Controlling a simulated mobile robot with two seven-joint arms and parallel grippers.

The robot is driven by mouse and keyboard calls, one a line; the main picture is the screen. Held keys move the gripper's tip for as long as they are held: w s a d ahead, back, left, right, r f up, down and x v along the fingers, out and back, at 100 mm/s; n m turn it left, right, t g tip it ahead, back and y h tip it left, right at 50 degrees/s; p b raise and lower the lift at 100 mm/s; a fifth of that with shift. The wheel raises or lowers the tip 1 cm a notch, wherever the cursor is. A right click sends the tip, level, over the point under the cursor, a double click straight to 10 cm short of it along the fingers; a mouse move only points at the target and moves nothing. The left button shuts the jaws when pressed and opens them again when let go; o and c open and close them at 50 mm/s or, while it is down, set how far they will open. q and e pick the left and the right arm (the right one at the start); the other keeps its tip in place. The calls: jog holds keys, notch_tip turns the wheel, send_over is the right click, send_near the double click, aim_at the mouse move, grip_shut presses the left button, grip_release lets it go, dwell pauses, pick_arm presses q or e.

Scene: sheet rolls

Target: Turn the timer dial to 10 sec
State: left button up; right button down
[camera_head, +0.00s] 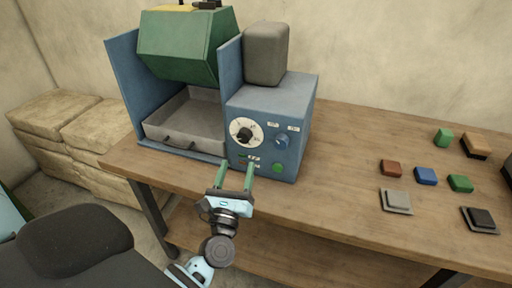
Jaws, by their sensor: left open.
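The timer dial (244,133) is a black knob on a round white scale, on the front of a blue control box (272,105). The scale marks are too small to read. My left gripper (235,176) is in front of the box, below the dial. Its two green fingers are apart and point up towards the panel, with nothing visible between them. I cannot tell whether a fingertip touches the panel. My right gripper is not in view.
A blue knob (281,141) and a green button (277,168) sit right of the dial. A grey tray (186,125) lies under a green hood (185,45) at left. Several small coloured blocks stand on the right of the wooden table (340,150); its middle is clear.

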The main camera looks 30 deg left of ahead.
aim_at(243, 140)
pick_arm(q)
jog(key=shift+r+n, duration=0.1)
jog(key=shift+n, duration=0.2)
jog(key=shift+a, duration=0.1)
jog(key=p+x, duration=0.1)
jog(key=x, duration=0.5)
jog(key=shift+w+r+p, duration=0.15)
jog(key=shift+p, duration=0.2)
jog(key=shift+w+a+r, duration=0.15)
jog(key=shift+w+a, duration=0.1)
jog(key=shift+w, duration=0.4)
jog(key=c, duration=0.7)
jog(key=shift+c, duration=1.3)
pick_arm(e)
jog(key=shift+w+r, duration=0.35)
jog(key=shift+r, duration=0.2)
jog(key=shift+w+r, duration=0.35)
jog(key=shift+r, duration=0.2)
